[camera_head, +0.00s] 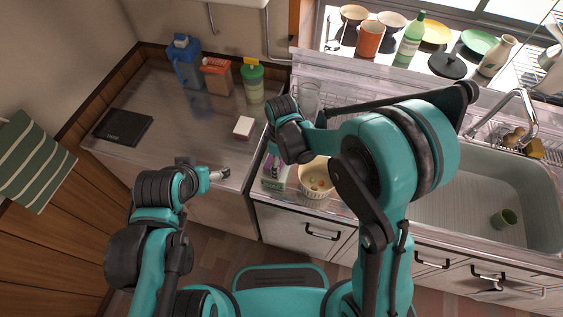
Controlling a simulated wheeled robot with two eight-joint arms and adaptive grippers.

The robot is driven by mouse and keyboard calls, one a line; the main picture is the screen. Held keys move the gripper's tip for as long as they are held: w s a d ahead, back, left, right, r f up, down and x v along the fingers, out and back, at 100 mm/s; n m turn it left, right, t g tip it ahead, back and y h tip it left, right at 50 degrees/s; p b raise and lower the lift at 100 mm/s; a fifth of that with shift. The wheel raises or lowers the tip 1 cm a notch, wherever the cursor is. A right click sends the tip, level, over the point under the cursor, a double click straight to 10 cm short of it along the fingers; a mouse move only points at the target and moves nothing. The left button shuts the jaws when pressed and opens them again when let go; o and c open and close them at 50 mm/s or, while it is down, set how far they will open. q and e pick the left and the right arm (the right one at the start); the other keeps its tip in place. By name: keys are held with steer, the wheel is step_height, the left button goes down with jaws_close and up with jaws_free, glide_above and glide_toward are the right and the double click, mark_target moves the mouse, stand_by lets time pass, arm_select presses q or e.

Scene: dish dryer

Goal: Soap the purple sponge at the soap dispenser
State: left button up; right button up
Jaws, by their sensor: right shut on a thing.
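My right gripper (290,152) is mostly hidden by its own dark wrist, over the counter's front left corner. A small purple patch (274,167) shows just below that wrist and looks like the purple sponge at the gripper; the contact is hidden. My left gripper (220,174) is out in front of the left counter and holds nothing that I can see. Its finger gap is too small to judge. A green-lidded container with a yellow top (252,82) stands at the back of the left counter. I cannot tell whether it is the soap dispenser.
A white bowl (316,180) stands right of the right wrist. A clear glass (307,99) stands behind it. A blue jug (184,62), an orange-brown box (216,77), a small white box (243,127) and a black pad (122,127) are on the left counter.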

mark_target(282, 163)
stand_by(0.5)
steer(key=shift+r+p, duration=2.5)
steer(key=shift+r, duration=1.05)
steer(key=shift+f, duration=0.1)
